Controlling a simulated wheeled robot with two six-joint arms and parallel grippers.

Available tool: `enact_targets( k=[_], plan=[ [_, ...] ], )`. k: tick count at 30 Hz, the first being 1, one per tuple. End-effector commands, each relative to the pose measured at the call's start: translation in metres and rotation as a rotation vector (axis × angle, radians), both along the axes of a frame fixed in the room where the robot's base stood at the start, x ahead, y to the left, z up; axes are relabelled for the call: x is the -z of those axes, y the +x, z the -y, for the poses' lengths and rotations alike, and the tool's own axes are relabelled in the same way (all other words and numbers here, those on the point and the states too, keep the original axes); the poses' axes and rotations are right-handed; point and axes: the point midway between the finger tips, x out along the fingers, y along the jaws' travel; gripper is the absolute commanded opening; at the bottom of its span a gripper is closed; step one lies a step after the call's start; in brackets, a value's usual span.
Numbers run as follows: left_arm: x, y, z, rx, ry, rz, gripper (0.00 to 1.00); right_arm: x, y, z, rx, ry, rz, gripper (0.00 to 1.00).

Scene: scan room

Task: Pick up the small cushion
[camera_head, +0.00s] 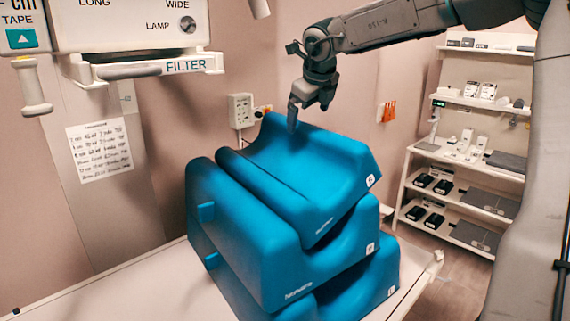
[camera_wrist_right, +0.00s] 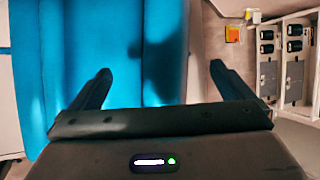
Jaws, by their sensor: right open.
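Blue cushions of different sizes are stacked on the white table (camera_head: 150,290). The small cushion (camera_head: 300,165), with a hollowed top, lies on top of a larger blue cushion (camera_head: 250,240). Another blue cushion (camera_head: 375,280) is at the bottom. My right gripper (camera_head: 293,122) points down over the far part of the small cushion in the head view. In the right wrist view its two fingers (camera_wrist_right: 160,82) are wide apart with blue surface between and left of them. Whether a finger touches the cushion I cannot tell. My left gripper does not show.
A white shelf (camera_head: 465,102) with boxes and small devices stands at the right. A machine housing with a filter holder (camera_head: 150,67) hangs at the upper left. A wall box (camera_head: 240,110) and orange tags (camera_head: 388,111) are behind the stack.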

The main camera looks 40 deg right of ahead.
Motion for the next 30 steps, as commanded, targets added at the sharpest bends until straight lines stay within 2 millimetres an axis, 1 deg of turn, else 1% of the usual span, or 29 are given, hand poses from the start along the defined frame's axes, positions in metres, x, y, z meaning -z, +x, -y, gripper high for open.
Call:
enact_targets(
  k=[1, 3, 6, 8, 11, 16, 19, 24, 30],
  plan=[
    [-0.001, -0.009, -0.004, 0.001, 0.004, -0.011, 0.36, 0.008, 0.004, 0.002, 0.001, 0.001, -0.004, 1.0],
    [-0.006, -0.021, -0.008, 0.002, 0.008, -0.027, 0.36, 0.015, 0.009, 0.005, 0.0, 0.0, -0.004, 1.0],
    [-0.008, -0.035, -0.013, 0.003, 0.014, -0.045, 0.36, 0.024, 0.013, 0.007, 0.001, 0.001, -0.002, 1.0],
    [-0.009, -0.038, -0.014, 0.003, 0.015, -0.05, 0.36, 0.027, 0.015, 0.008, 0.0, 0.001, -0.002, 1.0],
    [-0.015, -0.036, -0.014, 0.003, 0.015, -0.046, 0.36, 0.031, 0.018, 0.01, 0.0, 0.001, -0.003, 1.0],
    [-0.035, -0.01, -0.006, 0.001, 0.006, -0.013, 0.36, 0.047, 0.03, 0.016, 0.001, 0.001, -0.005, 1.0],
    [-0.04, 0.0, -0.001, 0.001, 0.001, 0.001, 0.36, 0.06, 0.035, 0.019, 0.001, 0.001, -0.004, 1.0],
    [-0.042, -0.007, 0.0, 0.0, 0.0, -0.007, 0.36, 0.071, 0.04, 0.021, 0.001, 0.001, -0.001, 1.0],
    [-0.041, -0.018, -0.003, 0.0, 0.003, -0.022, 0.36, 0.071, 0.04, 0.021, 0.0, 0.001, 0.0, 1.0]
  ],
)
